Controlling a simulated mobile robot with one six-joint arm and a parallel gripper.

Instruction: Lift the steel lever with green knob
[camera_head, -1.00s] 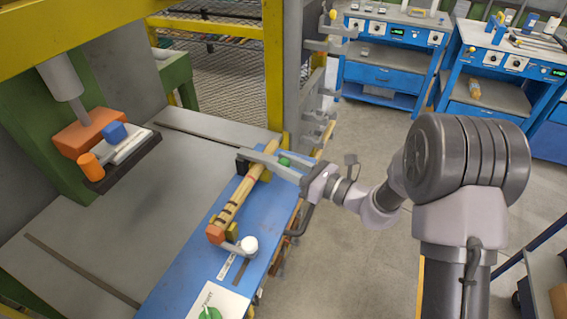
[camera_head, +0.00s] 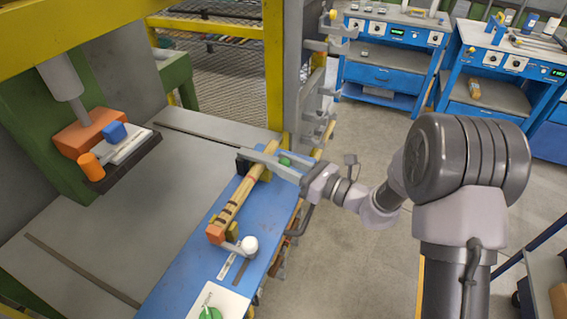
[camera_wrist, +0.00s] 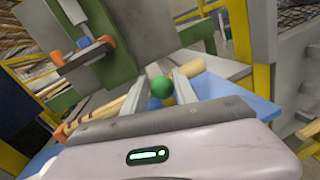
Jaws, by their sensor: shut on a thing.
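The round green knob (camera_head: 285,161) of the steel lever shows at the far end of the blue bench, beside my gripper's long grey fingers. In the wrist view the green knob (camera_wrist: 161,87) lies between the two fingers, near their base. My gripper (camera_wrist: 173,70) is shut on the lever. In the head view my gripper (camera_head: 262,159) reaches in from the right, over the far end of a turned wooden piece (camera_head: 239,194). The lever's steel bar is mostly hidden by the fingers, so I cannot tell its tilt.
A yellow post (camera_head: 274,75) stands just behind my gripper. A press head with an orange block (camera_head: 90,133) hangs at left.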

